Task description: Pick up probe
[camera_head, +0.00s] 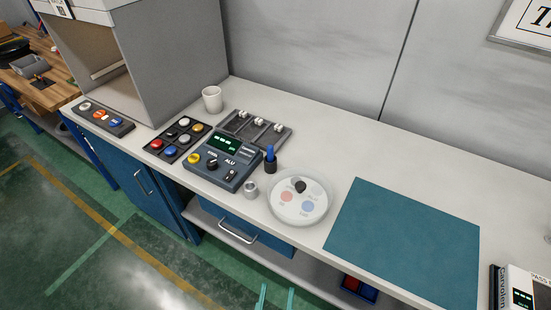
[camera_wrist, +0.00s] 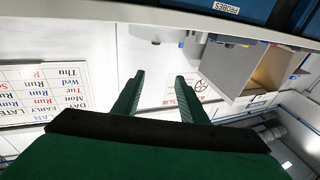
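What looks like the probe is a blue, upright pen-shaped piece (camera_head: 270,152) standing in a small black holder (camera_head: 270,167) on the bench, right of the grey ALU meter (camera_head: 222,160). I cannot confirm it is the probe. My gripper (camera_wrist: 160,76) shows in the wrist view with two green fingers apart and nothing between them. The wrist view looks upside down past the bench edge, where a PROBES label (camera_wrist: 226,8) sits on a blue front. The blue piece is not clearly seen there.
On the bench (camera_head: 330,160) are a white cup (camera_head: 212,99), a tray of coloured samples (camera_head: 161,143), a slotted grey tray (camera_head: 270,143), a small metal cylinder (camera_head: 251,189), a round white dish (camera_head: 275,208) and a teal mat (camera_head: 400,243). A grey cabinet (camera_head: 180,60) stands at the left.

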